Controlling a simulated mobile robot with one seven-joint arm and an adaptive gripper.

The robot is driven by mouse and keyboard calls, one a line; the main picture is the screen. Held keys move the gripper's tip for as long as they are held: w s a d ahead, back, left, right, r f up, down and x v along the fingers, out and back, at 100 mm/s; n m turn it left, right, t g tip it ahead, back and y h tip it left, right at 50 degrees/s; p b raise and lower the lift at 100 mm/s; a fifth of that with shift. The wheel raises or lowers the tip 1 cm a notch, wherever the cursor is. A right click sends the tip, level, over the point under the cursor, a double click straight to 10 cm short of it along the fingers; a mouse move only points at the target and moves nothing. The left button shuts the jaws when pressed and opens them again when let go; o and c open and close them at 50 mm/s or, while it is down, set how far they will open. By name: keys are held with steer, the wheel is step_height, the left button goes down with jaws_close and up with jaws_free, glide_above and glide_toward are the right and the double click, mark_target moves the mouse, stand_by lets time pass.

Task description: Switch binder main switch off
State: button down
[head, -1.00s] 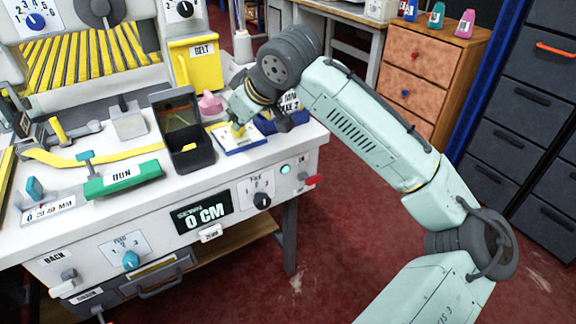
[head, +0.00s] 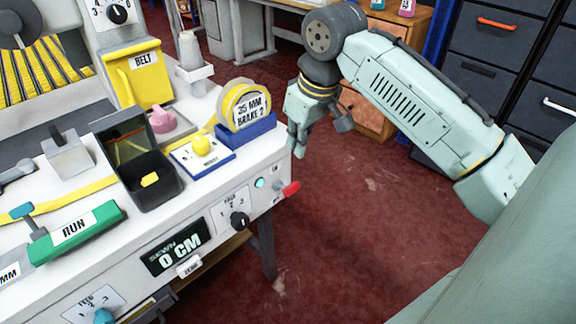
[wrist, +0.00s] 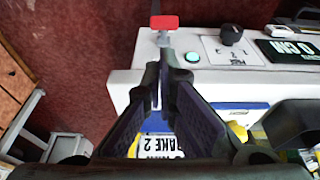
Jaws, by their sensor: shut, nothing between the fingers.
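A red-handled lever (head: 291,188) sticks out at the right end of the bench's front panel, beside a lit green lamp (head: 260,183); I see no main-switch label on it. In the wrist view the red handle (wrist: 164,22) is at the top, with the green lamp (wrist: 192,57) below and right of it. My gripper (head: 299,148) is shut and empty, pointing down just beyond the bench's right end, above and apart from the lever. The wrist view shows its fingers (wrist: 158,88) closed, with a gap between them and the red handle.
A yellow tape roll in a blue holder (head: 245,132), a blue-edged plate with a yellow knob (head: 201,153) and a black bin (head: 145,175) stand on the bench. A dark rotary knob (head: 239,218) sits left of the lamp. The red floor right of the bench is clear.

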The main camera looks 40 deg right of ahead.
mark_target(285, 188)
steer(key=x, duration=1)
steer(key=shift+w, duration=0.1)
